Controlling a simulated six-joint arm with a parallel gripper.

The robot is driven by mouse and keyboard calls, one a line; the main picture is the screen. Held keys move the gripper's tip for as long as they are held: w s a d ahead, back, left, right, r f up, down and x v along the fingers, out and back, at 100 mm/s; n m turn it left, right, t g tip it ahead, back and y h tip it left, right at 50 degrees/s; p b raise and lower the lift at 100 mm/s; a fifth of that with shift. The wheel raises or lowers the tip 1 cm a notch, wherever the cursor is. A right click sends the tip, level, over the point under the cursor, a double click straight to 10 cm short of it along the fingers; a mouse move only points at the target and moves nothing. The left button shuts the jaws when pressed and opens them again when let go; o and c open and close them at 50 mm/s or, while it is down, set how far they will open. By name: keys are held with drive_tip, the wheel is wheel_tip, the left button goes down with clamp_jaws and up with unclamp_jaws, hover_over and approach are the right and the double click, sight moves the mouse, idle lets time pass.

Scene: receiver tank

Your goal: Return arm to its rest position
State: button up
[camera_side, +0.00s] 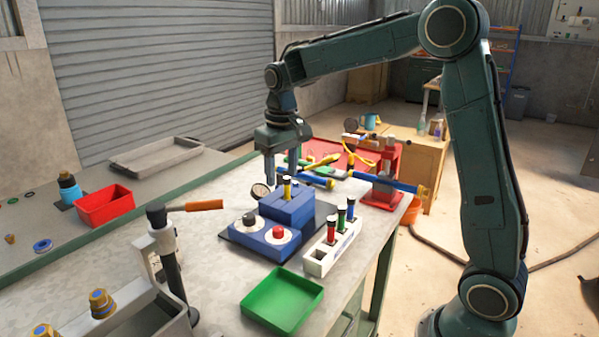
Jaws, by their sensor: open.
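My gripper (283,168) hangs pointing down over the blue block fixture (291,208). Its two fingers are spread apart. A black-and-yellow cylinder (287,188) stands upright in the top of the fixture, just below or between the fingertips; from this view I cannot tell whether they touch it. The lower front of the fixture carries a grey knob (249,218) and a red button (279,233) on pale discs. My arm is bent forward over the table from its base at the right.
A white rack (318,258) with several upright coloured cylinders stands right of the fixture. A green tray (283,300) lies in front. A red stand with a blue bar (385,187) is behind right.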

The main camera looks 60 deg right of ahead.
drive_tip(key=s+a+r+n+t, duration=0.1)
drive_tip(key=s+a+r, duration=0.15)
drive_tip(key=s, duration=0.45)
drive_tip(key=s+a+r+t, duration=0.2)
drive_tip(key=s+r, duration=0.2)
drive_tip(key=s, duration=0.2)
drive_tip(key=s+a+f+n+t, duration=0.1)
drive_tip(key=s+a+f+t, duration=0.1)
drive_tip(key=s, duration=1.1)
drive_tip(key=shift+f, duration=0.55)
